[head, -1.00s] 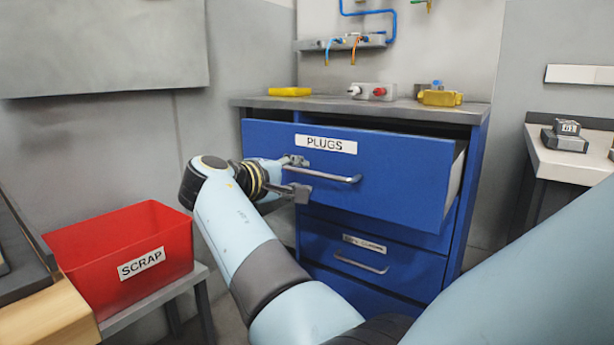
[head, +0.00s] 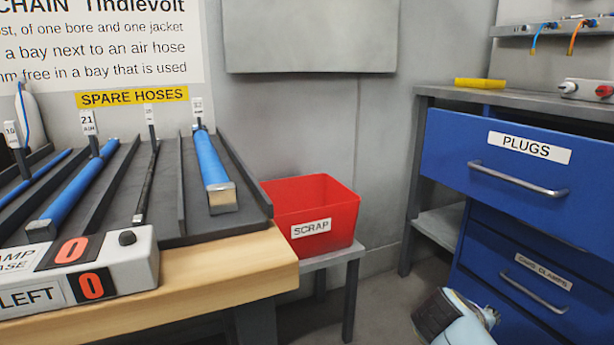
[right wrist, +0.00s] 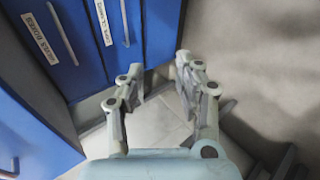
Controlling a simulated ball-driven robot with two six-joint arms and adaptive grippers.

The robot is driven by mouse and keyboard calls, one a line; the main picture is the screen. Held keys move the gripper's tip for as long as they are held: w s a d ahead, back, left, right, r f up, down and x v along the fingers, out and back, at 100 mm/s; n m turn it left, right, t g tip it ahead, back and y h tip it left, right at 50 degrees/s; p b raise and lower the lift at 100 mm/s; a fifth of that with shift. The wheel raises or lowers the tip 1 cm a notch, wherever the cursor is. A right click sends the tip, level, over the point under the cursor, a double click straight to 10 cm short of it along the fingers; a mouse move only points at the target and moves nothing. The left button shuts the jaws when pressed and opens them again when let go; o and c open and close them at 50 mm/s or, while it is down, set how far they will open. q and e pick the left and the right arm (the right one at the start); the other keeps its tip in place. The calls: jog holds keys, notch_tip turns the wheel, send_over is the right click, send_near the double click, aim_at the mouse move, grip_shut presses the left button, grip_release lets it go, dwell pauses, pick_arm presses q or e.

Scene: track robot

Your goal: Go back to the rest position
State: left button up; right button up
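My right gripper (right wrist: 160,82) shows in the right wrist view. Its two fingers are apart with only grey floor between them, so it is open and empty. It hangs beside the blue cabinet's lower drawers and touches nothing that I can see. My left gripper is not in view.
A red SCRAP bin (head: 340,215) stands on a low grey table. On the left, a wooden-edged bench (head: 205,290) carries a rack of spare hoses and a counter box (head: 125,255). The lower drawer (head: 505,268) looks shut. Grey floor (head: 390,290) lies open between bin and cabinet.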

jog(key=s+a+f+m+g+y, duration=0.1)
jog(key=s+f+g+y, duration=0.15)
jog(key=s+f, duration=1)
jog(key=s+f+m+g+y, duration=0.1)
jog(key=s+f+y, duration=0.2)
jog(key=s+f, duration=0.9)
jog(key=s+m+g+y, duration=0.2)
jog(key=s+m+y, duration=0.1)
jog(key=s, duration=1.7)
pick_arm(q)
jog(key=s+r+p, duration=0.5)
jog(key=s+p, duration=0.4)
jog(key=p, duration=0.4)
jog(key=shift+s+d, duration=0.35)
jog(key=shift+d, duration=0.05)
pick_arm(e)
jog(key=s+a+r, duration=0.1)
jog(key=s+r, duration=0.3)
jog(key=s, duration=0.5)
jog(key=shift+r+m, duration=0.3)
jog(key=shift+t+h, duration=0.25)
